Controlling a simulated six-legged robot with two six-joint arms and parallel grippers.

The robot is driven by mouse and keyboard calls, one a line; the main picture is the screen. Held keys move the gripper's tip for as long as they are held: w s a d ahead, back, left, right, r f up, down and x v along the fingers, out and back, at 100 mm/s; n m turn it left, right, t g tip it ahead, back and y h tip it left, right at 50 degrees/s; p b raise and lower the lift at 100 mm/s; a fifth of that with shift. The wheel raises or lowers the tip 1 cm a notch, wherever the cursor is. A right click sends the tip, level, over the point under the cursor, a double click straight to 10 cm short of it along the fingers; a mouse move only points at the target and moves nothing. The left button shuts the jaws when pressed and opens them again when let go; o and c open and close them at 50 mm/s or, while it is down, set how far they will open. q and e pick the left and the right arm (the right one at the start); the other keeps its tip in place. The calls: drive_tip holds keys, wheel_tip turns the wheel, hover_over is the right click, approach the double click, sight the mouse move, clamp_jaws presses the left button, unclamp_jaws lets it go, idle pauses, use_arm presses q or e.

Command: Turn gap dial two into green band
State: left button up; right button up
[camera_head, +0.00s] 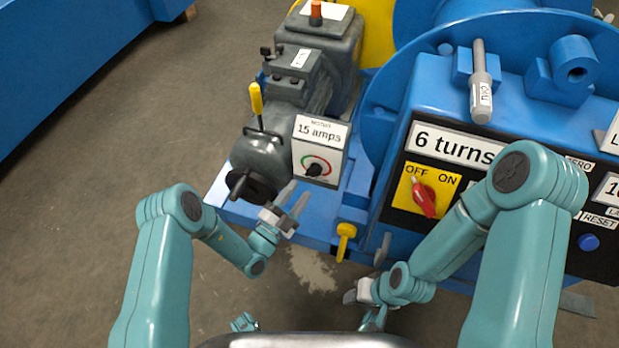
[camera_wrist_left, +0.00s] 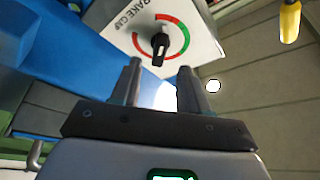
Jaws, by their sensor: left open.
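In the head view, a white panel (camera_head: 320,142) marked "MOTOR 15 amps" carries a dial with a black knob (camera_head: 313,170) and a red and green arc. In the left wrist view, a white plate (camera_wrist_left: 200,45) with partly cut-off lettering like "BRAKE GAP" has a black knob (camera_wrist_left: 158,46) in a red-green-red arc. The knob's pale mark faces down, away from the green part. I cannot tell whether both views show the same dial. My left gripper (camera_head: 293,197) is open and empty; its fingertips (camera_wrist_left: 160,72) are apart, just below the knob in the wrist view. My right gripper (camera_head: 352,293) hangs low.
A yellow-handled lever (camera_head: 256,100) and a dark handwheel (camera_head: 245,186) stand left of the panel. A blue control box holds a red switch (camera_head: 424,198) and a "6 turns" sign (camera_head: 456,142). A yellow tap-like handle (camera_head: 345,236) is below. Floor at left is clear.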

sight(310, 176)
use_arm(q)
drive_tip(key=b+x, duration=0.1)
drive_tip(key=x, duration=0.5)
clamp_jaws()
